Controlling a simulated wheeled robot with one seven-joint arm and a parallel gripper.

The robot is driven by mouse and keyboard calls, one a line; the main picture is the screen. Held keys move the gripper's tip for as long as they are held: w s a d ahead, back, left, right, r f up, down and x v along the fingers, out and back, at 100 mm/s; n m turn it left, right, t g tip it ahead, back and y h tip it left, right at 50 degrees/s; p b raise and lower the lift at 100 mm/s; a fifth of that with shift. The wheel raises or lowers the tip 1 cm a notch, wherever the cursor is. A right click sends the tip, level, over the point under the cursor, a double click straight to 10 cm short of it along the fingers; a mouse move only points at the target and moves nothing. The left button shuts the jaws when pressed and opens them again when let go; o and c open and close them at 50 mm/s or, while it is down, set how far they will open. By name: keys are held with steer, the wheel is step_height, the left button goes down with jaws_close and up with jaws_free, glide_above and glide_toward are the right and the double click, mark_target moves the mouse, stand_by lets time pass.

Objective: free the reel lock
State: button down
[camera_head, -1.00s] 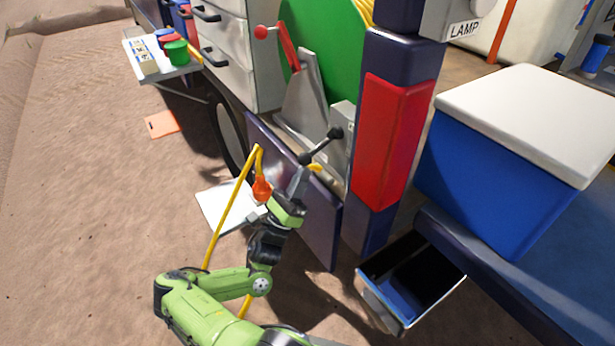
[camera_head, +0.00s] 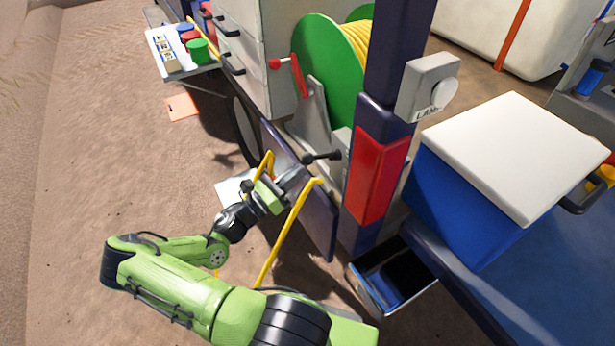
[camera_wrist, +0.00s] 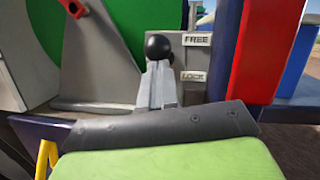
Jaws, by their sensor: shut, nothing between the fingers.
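The reel lock lever (camera_head: 322,156) is a dark bar with a black ball end, by the grey box beside the reel. In the wrist view its black knob (camera_wrist: 158,45) shows just above my fingertips, about level with the FREE label (camera_wrist: 197,40). The LOCK label (camera_wrist: 193,76) is lower. My gripper (camera_head: 294,178) is shut and empty, just below and left of the lever; its grey fingers also show in the wrist view (camera_wrist: 158,86). They hide the lever's shaft there. I cannot tell whether they touch it.
The green reel (camera_head: 325,65) and red crank (camera_head: 290,73) stand above. A red-panelled post (camera_head: 377,178) is close on the right. A blue box with a white lid (camera_head: 515,150) stands farther right.

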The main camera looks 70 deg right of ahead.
steer(key=shift+r+t+y+p, duration=0.3)
steer(key=shift+r+y+p, duration=0.65)
steer(key=shift+p, duration=0.85)
steer(key=shift+r, duration=0.15)
steer(key=w+a+f+b, duration=0.2)
steer(key=w+a+f, duration=0.3)
steer(key=a, duration=0.5)
steer(key=shift+w+a+b, duration=0.2)
steer(key=shift+w+b, duration=0.2)
steer(key=shift+w, duration=0.3)
